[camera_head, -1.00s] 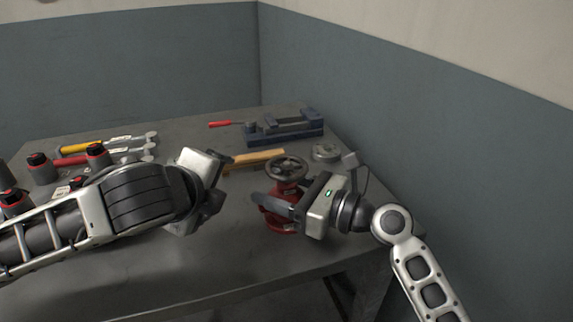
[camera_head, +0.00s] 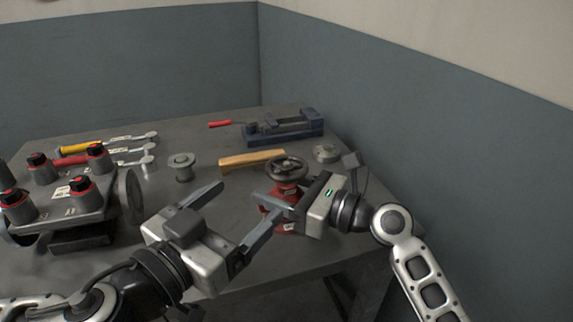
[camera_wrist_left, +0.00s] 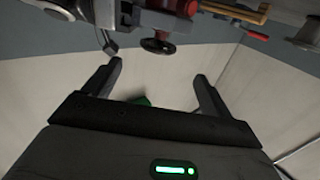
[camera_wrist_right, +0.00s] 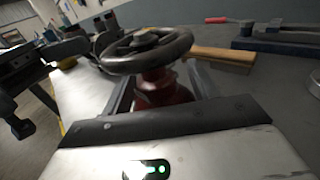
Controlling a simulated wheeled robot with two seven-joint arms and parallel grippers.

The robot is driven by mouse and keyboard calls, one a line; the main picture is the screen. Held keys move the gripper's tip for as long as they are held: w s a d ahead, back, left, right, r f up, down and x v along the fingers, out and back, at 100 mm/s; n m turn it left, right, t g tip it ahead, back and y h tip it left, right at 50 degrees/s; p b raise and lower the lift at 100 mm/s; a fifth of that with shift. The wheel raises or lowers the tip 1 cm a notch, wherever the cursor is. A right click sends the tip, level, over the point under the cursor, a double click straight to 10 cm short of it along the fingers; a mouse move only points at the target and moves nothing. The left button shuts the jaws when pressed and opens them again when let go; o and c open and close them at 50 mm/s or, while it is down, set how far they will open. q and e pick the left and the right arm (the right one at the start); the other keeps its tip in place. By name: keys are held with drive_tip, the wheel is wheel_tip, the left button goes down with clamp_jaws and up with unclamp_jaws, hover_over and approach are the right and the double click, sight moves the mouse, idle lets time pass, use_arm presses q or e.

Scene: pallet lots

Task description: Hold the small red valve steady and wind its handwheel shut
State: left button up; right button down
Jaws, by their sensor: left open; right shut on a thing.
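The small red valve (camera_head: 285,190) stands on the bench near its right end, its grey handwheel (camera_head: 286,168) on top. My right gripper (camera_head: 271,200) is shut on the valve's red body, below the wheel. In the right wrist view the handwheel (camera_wrist_right: 147,50) sits above the fingers, with the red body (camera_wrist_right: 165,90) between them. My left gripper (camera_head: 250,198) is open and empty, left of and in front of the valve, its fingers spread toward it. In the left wrist view the handwheel (camera_wrist_left: 158,46) shows beyond the open fingers, apart from them. The valve's lower part is partly hidden.
A wooden-coloured bar (camera_head: 252,160) and a blue vise (camera_head: 285,128) lie behind the valve, with a grey round part (camera_head: 326,153) at right.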

sight(298, 157)
use_arm(q)
drive_tip(key=x, duration=1.2)
drive_tip(key=shift+s, duration=0.1)
drive_tip(key=c, duration=1)
